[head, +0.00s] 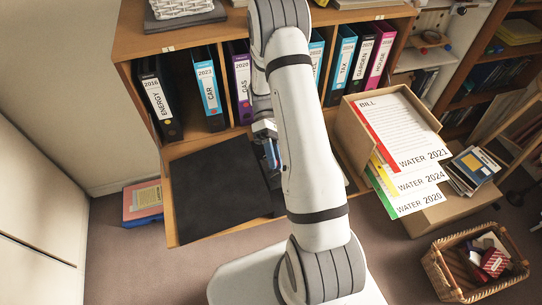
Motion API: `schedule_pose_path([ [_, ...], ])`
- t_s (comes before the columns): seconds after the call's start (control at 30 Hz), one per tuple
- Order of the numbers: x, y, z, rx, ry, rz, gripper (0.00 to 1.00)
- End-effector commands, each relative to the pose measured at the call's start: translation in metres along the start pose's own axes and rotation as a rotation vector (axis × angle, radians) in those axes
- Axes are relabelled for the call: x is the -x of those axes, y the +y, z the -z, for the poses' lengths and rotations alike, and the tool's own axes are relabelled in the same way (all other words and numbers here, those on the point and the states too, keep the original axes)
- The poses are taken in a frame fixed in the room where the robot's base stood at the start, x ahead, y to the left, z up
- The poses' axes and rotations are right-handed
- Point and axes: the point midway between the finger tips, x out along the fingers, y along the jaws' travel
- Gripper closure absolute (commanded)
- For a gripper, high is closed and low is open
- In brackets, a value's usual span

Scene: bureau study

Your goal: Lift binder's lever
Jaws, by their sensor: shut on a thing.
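A dark, flat panel (225,190) lies on the lowered desk leaf; it looks like the opened cover of the binder. To its right a narrow blue and dark part (272,155) shows, mostly covered by my arm. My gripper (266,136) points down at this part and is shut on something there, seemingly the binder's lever. The fingertips and the lever itself are too small and too hidden to make out, so I cannot tell the lever's angle.
Upright labelled binders, such as ENERGY (160,98) and CAR (208,88), fill the shelf behind. A cardboard file box (350,140) with WATER sheets (408,150) stands close on the right. A wicker basket (455,275) and a red-blue box (143,203) are on the floor.

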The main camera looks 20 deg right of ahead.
Motion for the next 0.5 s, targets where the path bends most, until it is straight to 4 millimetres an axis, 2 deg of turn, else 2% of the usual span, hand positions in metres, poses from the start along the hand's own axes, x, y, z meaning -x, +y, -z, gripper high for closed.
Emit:
schedule_pose_path([
  [0.2,-0.0004,0.0017,0.0035,0.002,-0.006,-0.012,1.00],
  [0.23,-0.0004,0.0016,0.0038,0.003,-0.006,-0.013,0.74],
  [0.5,-0.0001,-0.0005,0.0043,0.004,-0.009,-0.011,0.54],
])
